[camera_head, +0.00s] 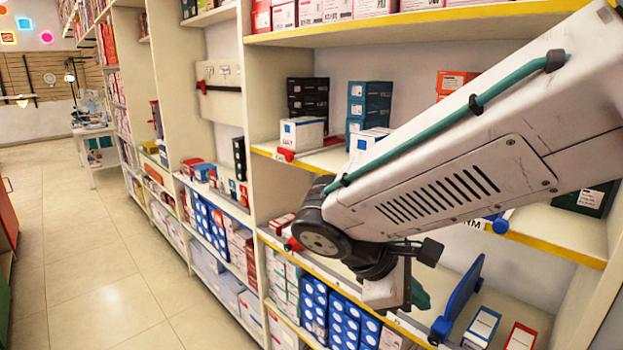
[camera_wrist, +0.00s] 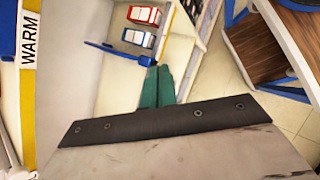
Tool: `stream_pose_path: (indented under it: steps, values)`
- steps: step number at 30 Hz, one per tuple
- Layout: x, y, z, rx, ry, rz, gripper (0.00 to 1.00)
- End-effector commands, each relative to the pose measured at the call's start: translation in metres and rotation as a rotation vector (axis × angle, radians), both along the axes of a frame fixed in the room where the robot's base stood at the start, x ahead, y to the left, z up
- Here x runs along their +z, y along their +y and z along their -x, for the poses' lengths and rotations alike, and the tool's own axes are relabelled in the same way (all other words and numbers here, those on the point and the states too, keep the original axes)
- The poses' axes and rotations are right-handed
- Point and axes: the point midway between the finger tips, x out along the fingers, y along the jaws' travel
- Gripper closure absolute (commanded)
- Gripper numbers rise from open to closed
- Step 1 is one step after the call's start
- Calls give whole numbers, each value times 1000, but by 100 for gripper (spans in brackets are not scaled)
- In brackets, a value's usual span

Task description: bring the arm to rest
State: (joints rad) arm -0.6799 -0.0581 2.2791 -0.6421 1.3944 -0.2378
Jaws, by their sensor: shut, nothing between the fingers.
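My arm, white with a teal hose, reaches in from the right in the head view and bends down at a dark joint in front of the shelves. My gripper (camera_wrist: 157,86) shows in the wrist view as two teal fingers side by side, shut with nothing between them. In the head view only a bit of teal shows beside the wrist (camera_head: 420,296); the fingertips are mostly hidden there. The fingers are over a pale shelf surface.
Shelves with a yellow edge (camera_head: 566,250) stand close around the arm. A blue divider (camera_head: 459,297) is just right of the wrist. Blue (camera_head: 482,326) and red (camera_head: 521,337) boxes lie on the lower shelf. The tiled aisle (camera_head: 90,250) at left is clear.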

Motion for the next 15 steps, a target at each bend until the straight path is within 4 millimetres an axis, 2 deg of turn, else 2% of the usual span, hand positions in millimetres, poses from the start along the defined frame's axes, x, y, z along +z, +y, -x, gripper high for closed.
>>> stream_pose_path:
  steps: [1,6,12,15]
  values:
    - [1,-19,17,-128,-27,-96,100]
    - [0,-51,71,-531,-118,-390,100]
    - [7,-71,115,-907,-253,-667,100]
    - [13,-81,127,-1007,-320,-747,100]
